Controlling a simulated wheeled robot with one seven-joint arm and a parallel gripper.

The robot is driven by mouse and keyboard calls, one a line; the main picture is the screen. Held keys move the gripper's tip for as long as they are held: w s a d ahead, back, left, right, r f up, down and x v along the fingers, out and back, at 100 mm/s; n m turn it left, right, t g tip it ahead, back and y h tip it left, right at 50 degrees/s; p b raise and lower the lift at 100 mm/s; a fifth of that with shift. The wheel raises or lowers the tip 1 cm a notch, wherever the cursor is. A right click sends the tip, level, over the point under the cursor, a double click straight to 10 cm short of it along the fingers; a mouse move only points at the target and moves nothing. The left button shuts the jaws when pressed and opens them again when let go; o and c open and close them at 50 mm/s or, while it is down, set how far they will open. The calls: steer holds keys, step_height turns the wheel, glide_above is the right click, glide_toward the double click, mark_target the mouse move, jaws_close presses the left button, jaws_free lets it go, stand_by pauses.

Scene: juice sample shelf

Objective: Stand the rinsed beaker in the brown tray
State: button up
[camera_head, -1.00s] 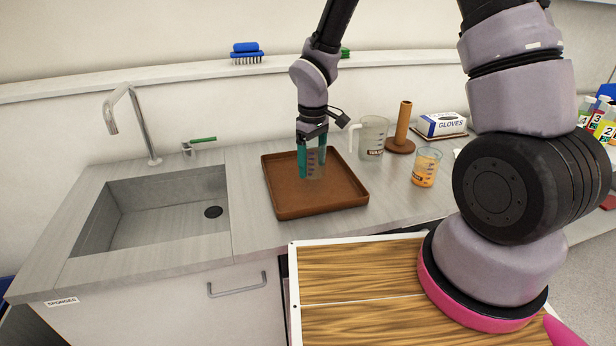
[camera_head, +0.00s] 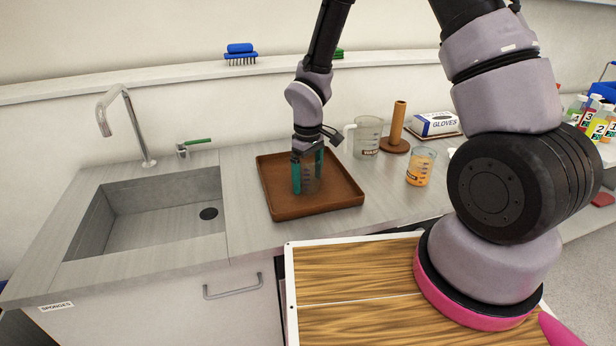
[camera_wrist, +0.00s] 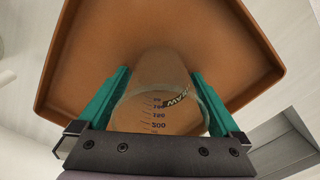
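The clear beaker with dark graduation marks (camera_wrist: 160,108) is between the two teal fingers of my gripper (camera_head: 308,172). The fingers touch its sides in the wrist view. The beaker (camera_head: 309,183) looks upright, over the middle of the brown tray (camera_head: 325,207). I cannot tell whether its base rests on the tray floor or is just above it. The tray lies on the grey counter right of the sink, and its floor and rim fill much of the wrist view (camera_wrist: 62,75). It holds nothing else that I can see.
Right of the tray stand a clear jug (camera_head: 368,137), a brown peg on a round base (camera_head: 397,125), an orange-filled beaker (camera_head: 420,168) and a glove box (camera_head: 436,124). The sink (camera_head: 150,215) with its tap (camera_head: 125,120) is at left. Numbered bottles (camera_head: 595,120) stand far right.

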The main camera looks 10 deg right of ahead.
steer(key=shift+r, duration=0.15)
step_height(320, 180, up, 12)
steer(key=shift+d+r, duration=0.1)
steer(key=shift+r, duration=0.1)
steer(key=s+d+r+m+t, duration=0.2)
steer(key=d+r+m, duration=0.2)
steer(key=d+r, duration=0.3)
steer(key=s+d+r+m+t, duration=0.1)
steer(key=s+d+r+m, duration=0.2)
steer(key=r, duration=0.7)
steer(key=s+d+r+m+t+y, duration=0.2)
steer(key=s+d+r+m+t, duration=0.2)
steer(key=s+r, duration=0.5)
steer(key=d+m, duration=0.2)
steer(key=d, duration=0.1)
steer(key=shift+d, duration=0.3)
